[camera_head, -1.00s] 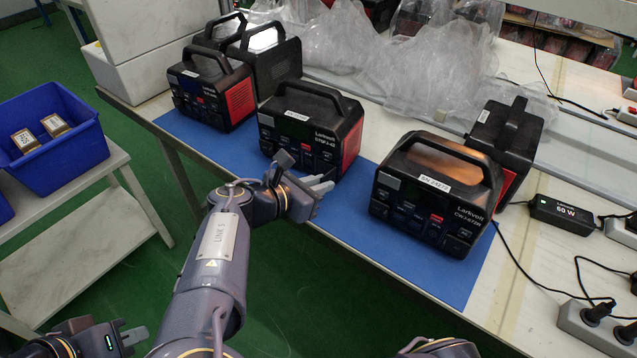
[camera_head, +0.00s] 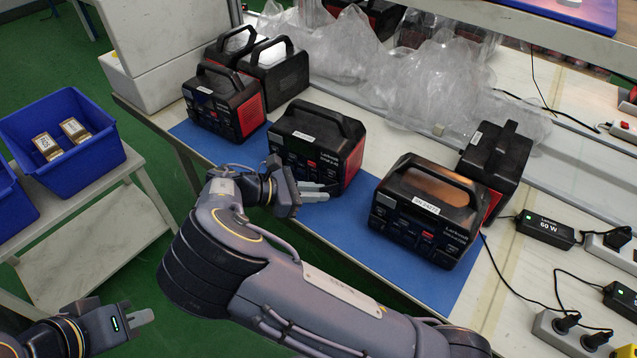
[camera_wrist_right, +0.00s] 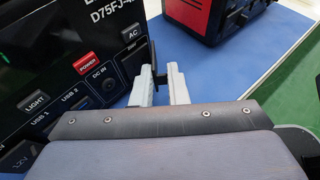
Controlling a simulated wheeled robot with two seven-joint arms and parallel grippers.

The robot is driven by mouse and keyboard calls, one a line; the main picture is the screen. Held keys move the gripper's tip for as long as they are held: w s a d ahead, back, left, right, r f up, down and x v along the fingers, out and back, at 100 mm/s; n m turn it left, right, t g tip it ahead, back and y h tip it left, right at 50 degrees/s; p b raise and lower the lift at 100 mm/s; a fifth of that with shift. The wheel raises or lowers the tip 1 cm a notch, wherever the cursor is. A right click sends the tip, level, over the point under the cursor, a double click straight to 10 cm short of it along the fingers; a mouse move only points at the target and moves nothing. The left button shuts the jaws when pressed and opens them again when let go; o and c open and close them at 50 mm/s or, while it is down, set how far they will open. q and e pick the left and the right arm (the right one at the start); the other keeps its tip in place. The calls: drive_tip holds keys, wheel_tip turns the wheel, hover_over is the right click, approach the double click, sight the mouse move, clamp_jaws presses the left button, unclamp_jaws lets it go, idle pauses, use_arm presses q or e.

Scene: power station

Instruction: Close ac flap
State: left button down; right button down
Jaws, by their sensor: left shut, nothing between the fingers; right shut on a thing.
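The middle power station (camera_head: 318,140) stands on the blue mat (camera_head: 318,226), black with a red side. In the right wrist view its front panel (camera_wrist_right: 60,80) shows an "AC" label, a red power button, a light button, and USB and DC ports. A thin dark AC flap (camera_wrist_right: 153,78) stands out from the panel below the AC label. My right gripper (camera_head: 318,192) is at this station's lower front; its pale fingers (camera_wrist_right: 161,76) are shut on the flap. How far the flap is swung open is hard to tell. My left gripper (camera_head: 143,317) is shut and empty, low at left.
Another power station (camera_head: 430,209) stands to the right on the mat, and another (camera_head: 223,101) to the left. A blue bin (camera_head: 62,140) with two boxes sits on a side table. Clear plastic bags (camera_head: 420,75) lie behind. Cables and a power strip (camera_head: 575,335) are at right.

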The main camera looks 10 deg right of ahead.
drive_tip(key=shift+w+r+m+g+p, duration=0.1)
drive_tip(key=shift+w+m+g+p, duration=0.35)
drive_tip(key=shift+m+g, duration=0.45)
use_arm(q)
drive_tip(key=shift+r+p, duration=0.4)
drive_tip(key=shift+r, duration=0.8)
use_arm(e)
drive_tip(key=shift+w+m+g, duration=0.2)
drive_tip(key=shift+m+g, duration=0.25)
drive_tip(key=shift+g, duration=0.2)
drive_tip(key=shift+w+m+g, duration=0.2)
drive_tip(key=shift+m+g, duration=0.25)
drive_tip(key=shift+g, duration=0.2)
use_arm(q)
drive_tip(key=shift+s, duration=0.1)
use_arm(e)
drive_tip(key=c, duration=1.5)
unclamp_jaws()
